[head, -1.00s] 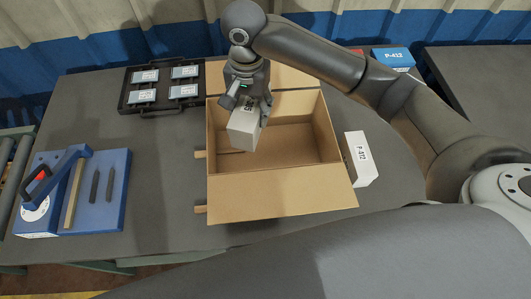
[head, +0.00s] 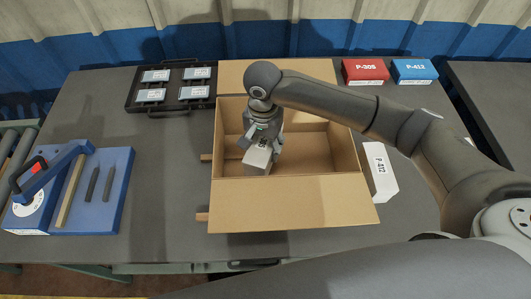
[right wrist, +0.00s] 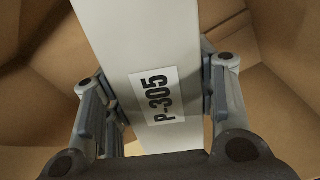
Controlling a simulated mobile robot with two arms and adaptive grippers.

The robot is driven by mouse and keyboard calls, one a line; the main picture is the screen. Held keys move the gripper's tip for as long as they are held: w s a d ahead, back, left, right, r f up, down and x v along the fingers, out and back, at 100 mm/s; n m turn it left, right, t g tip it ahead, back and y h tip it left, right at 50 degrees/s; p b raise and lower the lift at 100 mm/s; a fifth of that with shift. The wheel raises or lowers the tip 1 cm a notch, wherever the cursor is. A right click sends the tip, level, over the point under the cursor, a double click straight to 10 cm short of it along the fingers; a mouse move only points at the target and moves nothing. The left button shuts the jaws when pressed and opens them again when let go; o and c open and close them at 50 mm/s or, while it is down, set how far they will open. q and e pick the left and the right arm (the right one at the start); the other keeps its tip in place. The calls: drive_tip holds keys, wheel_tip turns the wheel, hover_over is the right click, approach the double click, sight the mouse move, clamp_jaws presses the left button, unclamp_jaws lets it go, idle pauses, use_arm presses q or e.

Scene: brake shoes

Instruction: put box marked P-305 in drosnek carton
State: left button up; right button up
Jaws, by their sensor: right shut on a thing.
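The box marked P-305 (head: 257,160) is white, with its label readable in the right wrist view (right wrist: 157,96). My right gripper (head: 262,140) is shut on it, one finger on each side; in the right wrist view the gripper (right wrist: 158,100) spans the box. The drosnek carton (head: 300,203) is an open brown cardboard carton with flaps spread out, in the middle of the table. The held box is inside the carton's opening, in its left part. Whether it touches the carton floor I cannot tell. My left gripper is not in view.
A white P-412 box (head: 380,172) stands right of the carton. A red P-305 box (head: 365,72) and a blue P-412 box (head: 414,72) stand behind. A black tray (head: 172,107) with several grey packs is back left. A blue fixture board (head: 110,205) lies at left.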

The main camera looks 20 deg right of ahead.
drive_tip(key=shift+f, duration=2)
drive_tip(key=o, duration=1.4)
drive_tip(key=shift+o, duration=0.2)
wheel_tip(320, 180, up, 11)
drive_tip(key=shift+a+f+b, duration=0.1)
drive_tip(key=shift+b, duration=0.4)
drive_tip(key=shift+r, duration=0.65)
